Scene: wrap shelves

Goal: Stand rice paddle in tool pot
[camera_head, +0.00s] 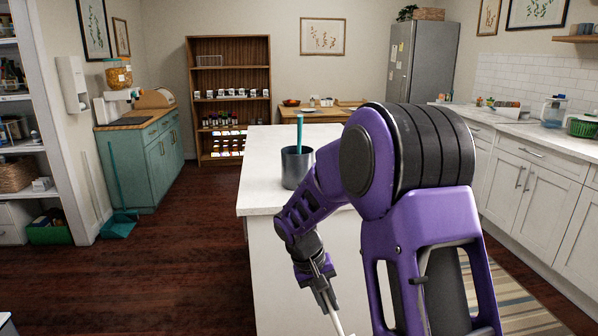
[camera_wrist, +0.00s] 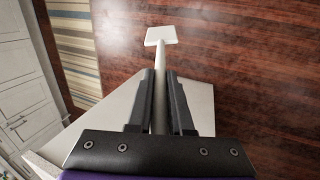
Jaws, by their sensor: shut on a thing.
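My gripper (camera_head: 326,287) is shut on the white rice paddle (camera_head: 338,325). In the wrist view the paddle (camera_wrist: 160,50) runs out between the two dark fingers (camera_wrist: 160,95), its flat white end pointing away over the wooden floor. In the head view the paddle hangs down from the gripper and is cut off by the bottom edge. The tool pot (camera_head: 295,170) is a dark grey cylinder standing upright on the white island top, with a teal-handled tool (camera_head: 300,132) in it. The gripper is in front of and below the pot, apart from it.
The white island counter (camera_head: 262,185) has bare top around the pot. My purple arm covers its right part. Dark wooden floor (camera_head: 180,260) lies open at left. White cabinets (camera_head: 540,190) stand at right, a teal cabinet (camera_head: 155,160) and a wooden shelf (camera_head: 230,75) at the back.

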